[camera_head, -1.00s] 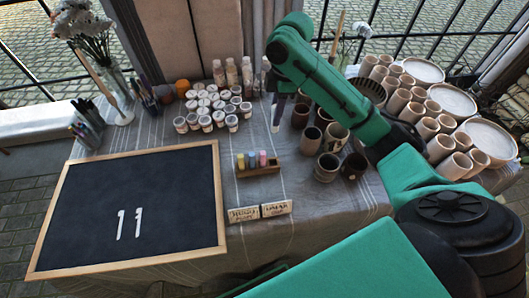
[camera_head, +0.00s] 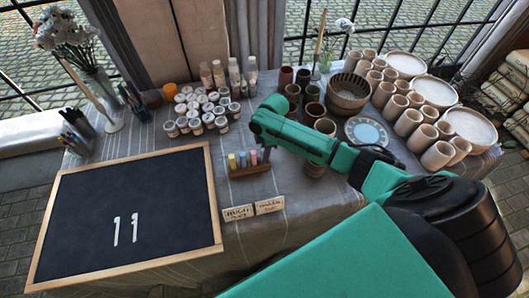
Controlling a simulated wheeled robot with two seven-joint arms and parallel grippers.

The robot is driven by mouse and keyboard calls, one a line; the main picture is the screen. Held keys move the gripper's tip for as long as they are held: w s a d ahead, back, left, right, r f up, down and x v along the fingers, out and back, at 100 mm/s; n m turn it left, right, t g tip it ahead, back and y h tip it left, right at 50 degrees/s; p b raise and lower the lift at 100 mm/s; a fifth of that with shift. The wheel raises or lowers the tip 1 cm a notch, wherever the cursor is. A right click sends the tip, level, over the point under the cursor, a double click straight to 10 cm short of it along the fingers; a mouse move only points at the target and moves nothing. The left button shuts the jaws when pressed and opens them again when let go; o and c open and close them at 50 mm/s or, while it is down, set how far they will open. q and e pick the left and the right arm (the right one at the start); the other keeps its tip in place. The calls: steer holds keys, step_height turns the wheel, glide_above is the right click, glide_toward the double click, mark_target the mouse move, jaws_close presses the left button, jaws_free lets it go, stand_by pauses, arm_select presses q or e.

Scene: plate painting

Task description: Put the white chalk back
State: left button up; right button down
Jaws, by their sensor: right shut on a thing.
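The wooden chalk holder (camera_head: 250,171) stands on the cloth-covered table, right of the blackboard. A yellow chalk (camera_head: 232,161), a blue chalk (camera_head: 242,160) and a pink chalk (camera_head: 253,158) stand upright in it. My right gripper (camera_head: 266,154) is at the holder's right end, beside the pink chalk, pointing down and shut on the white chalk. The chalk itself is hard to make out between the fingers, and I cannot tell whether it touches the holder. My left gripper is not in view.
The framed blackboard (camera_head: 125,215) bears the number 11. Brown cups (camera_head: 313,93), a bowl (camera_head: 348,92) and a blue-white plate (camera_head: 366,132) lie behind my right arm.

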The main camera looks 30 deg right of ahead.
steer(key=c, duration=0.7)
jaws_free()
steer(key=shift+c, duration=0.2)
step_height(320, 180, up, 12)
steer(key=d, duration=0.1)
steer(key=shift+s+d+b, duration=0.15)
steer(key=shift+d+b, duration=0.05)
steer(key=shift+b, duration=0.15)
